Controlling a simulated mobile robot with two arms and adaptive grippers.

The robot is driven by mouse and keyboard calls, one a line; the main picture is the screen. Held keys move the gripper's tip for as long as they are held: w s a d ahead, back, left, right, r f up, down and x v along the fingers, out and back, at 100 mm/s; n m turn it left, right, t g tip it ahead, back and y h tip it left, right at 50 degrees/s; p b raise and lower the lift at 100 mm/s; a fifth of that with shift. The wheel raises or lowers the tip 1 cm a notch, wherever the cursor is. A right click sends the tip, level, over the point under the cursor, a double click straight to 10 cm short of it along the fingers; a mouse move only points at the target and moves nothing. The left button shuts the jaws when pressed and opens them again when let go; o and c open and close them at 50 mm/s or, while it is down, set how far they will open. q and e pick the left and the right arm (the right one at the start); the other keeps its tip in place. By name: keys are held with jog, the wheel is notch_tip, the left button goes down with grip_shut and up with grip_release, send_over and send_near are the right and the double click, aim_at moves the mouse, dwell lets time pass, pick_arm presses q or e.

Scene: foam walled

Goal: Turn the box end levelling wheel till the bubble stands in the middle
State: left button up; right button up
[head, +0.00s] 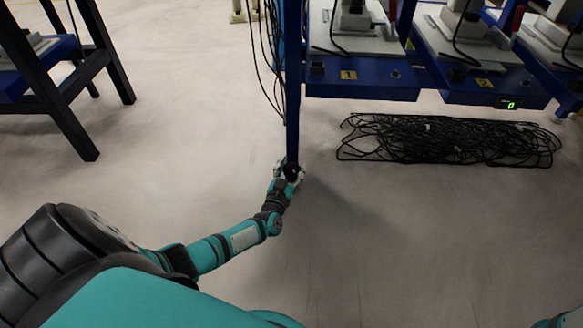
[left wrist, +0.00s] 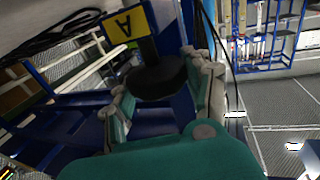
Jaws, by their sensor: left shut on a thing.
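A black round levelling wheel (left wrist: 157,80) sits on a dark stem at the foot of a blue leg, below a yellow tag (left wrist: 125,25) marked with an upside-down A. My left gripper (left wrist: 165,92) has its fingers on either side of the wheel and is shut on it. In the head view my left gripper (head: 289,173) is at the lower end of the blue leg (head: 292,110), near the floor, with the dark wheel (head: 292,171) between its fingers. I see no bubble level in either view. My right gripper is out of view.
A heap of black cables (head: 450,140) lies on the floor right of the leg. Blue benches (head: 360,88) with grey machines stand above it. Thin cables hang beside the leg. The floor in front is clear.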

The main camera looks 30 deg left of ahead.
pick_arm(q)
jog(key=o, duration=1.2)
jog(key=v, duration=1.2)
jog(key=shift+s, duration=0.1)
